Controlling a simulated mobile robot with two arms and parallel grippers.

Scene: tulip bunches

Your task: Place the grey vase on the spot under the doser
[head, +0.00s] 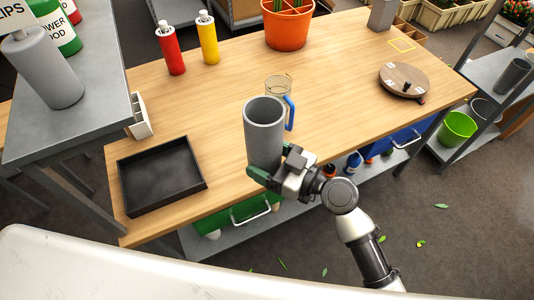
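The grey vase (264,128) is a tall, open-topped cylinder, upright over the front part of the wooden table. My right gripper (268,174) has its dark green fingers around the vase's lower part, shut on it. I cannot tell whether the vase's base touches the table. A yellow square outline (402,45) marks a spot at the table's far right. A grey upright block (383,14), possibly part of the doser, stands just behind it; its top is cut off by the picture edge. My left gripper is not in view.
A clear jug with a blue handle (290,112) stands right behind the vase. A round wooden turntable (405,81) is at the right. A black tray (161,175), red bottle (170,50), yellow bottle (208,40) and orange pot (287,30) also stand on the table.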

